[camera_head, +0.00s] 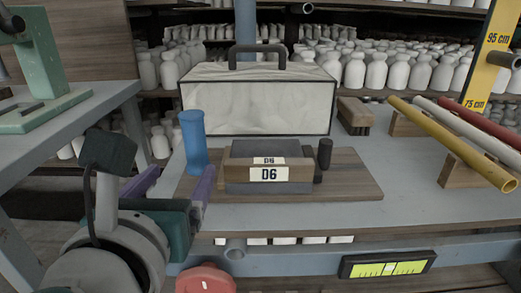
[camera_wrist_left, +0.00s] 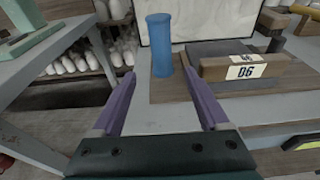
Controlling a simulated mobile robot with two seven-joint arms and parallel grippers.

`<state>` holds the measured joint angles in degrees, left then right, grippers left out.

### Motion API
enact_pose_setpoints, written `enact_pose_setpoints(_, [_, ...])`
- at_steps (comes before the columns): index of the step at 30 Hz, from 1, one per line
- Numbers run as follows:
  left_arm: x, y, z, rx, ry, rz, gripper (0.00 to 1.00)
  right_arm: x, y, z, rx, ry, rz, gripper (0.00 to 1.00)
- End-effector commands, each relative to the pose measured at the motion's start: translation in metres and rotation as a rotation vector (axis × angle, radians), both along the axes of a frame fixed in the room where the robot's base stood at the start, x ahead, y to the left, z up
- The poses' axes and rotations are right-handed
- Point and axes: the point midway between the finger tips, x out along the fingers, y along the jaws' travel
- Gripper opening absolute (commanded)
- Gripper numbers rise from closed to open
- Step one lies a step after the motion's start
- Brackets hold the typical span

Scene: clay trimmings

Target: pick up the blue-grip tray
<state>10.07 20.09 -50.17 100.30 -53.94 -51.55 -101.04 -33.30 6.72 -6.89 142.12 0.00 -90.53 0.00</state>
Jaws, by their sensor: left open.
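The tray is a flat wooden board (camera_head: 345,188) on the grey bench. A thick blue upright grip (camera_head: 193,143) stands at its left and a thin dark post (camera_head: 324,154) right of its middle. A grey block with a wooden front labelled D6 (camera_head: 250,175) sits between them. My left gripper (camera_head: 172,186), with purple fingers, is open and empty at the bench's front left, short of the blue grip. In the left wrist view the blue grip (camera_wrist_left: 160,45) shows beyond and between the spread fingertips (camera_wrist_left: 159,76). My right gripper is not in view.
A marbled case (camera_head: 260,105) with a dark handle stands behind the tray. Coloured rods (camera_head: 450,140) lie on wooden supports at the right. A green press (camera_head: 45,75) stands on another table at the left. White bottles fill the shelves behind.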

Motion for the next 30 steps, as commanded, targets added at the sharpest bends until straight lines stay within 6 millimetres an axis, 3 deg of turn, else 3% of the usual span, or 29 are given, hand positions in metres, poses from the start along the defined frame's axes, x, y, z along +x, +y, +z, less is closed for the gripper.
enact_pose_setpoints(3, [0.020, 0.000, -0.005, 0.002, -0.005, 0.001, 0.78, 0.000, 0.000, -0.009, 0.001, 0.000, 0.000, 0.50])
enact_pose_setpoints(11, [0.046, -0.001, -0.010, -0.005, -0.001, 0.003, 0.78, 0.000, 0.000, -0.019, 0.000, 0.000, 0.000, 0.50])
enact_pose_setpoints(19, [0.085, -0.004, -0.017, -0.005, 0.000, 0.003, 0.78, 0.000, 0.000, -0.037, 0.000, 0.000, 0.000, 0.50])
enact_pose_setpoints(28, [0.089, -0.004, -0.016, -0.005, 0.002, 0.003, 0.78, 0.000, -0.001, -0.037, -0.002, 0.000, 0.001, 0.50])
enact_pose_setpoints(30, [0.089, -0.003, -0.016, -0.005, 0.002, 0.003, 0.70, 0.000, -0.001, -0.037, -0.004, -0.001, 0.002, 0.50])
